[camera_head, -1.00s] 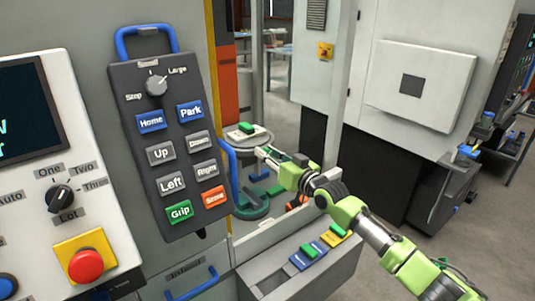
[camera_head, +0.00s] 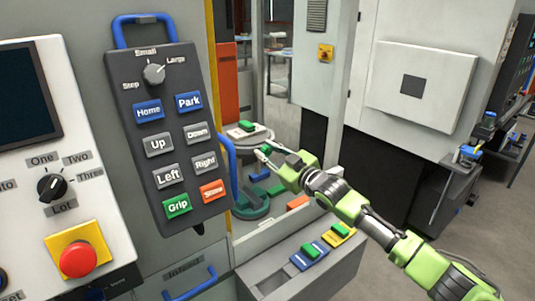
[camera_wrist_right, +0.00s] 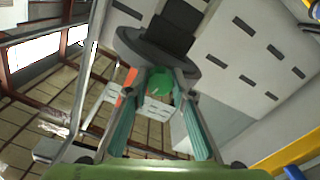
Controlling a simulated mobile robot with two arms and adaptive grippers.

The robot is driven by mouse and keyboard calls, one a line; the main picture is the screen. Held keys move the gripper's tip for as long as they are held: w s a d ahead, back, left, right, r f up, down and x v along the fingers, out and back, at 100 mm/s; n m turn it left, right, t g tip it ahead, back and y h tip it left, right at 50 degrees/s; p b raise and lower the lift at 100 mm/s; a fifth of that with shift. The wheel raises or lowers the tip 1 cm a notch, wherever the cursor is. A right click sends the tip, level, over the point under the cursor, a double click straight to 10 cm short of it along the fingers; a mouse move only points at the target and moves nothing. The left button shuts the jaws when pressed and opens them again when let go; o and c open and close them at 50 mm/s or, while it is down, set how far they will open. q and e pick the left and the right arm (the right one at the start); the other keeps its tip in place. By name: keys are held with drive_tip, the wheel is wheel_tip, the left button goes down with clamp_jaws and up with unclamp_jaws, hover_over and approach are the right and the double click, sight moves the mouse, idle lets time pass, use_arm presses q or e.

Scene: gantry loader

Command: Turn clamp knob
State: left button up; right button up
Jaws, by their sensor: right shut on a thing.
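My right gripper (camera_head: 263,151) reaches into the machine opening beside the round grey table. In the right wrist view its two fingers (camera_wrist_right: 170,88) are closed around a green knob-like piece (camera_wrist_right: 178,82), under a dark grey round plate (camera_wrist_right: 130,42). I take this piece to be the clamp knob. In the head view the fingers and the piece are small and partly hidden by the gripper body, so the knob's turn angle cannot be read. My left gripper is not in view.
A button pendant (camera_head: 142,102) hangs at the left, beside a control panel (camera_head: 112,222) with a red stop button (camera_head: 78,258). A blue handle (camera_head: 231,168) and a grey post (camera_head: 336,75) edge the opening. Coloured blocks lie on the front ledge (camera_head: 275,283).

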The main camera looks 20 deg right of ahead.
drive_tip(key=n, duration=0.5)
drive_tip(key=shift+n, duration=0.3)
drive_tip(key=n+p, duration=0.1)
drive_tip(key=n, duration=0.4)
drive_tip(key=shift+f, duration=0.1)
drive_tip(key=shift+n, duration=0.3)
drive_tip(key=o, duration=1.1)
drive_tip(key=shift+o, duration=0.2)
drive_tip(key=v, duration=1.2)
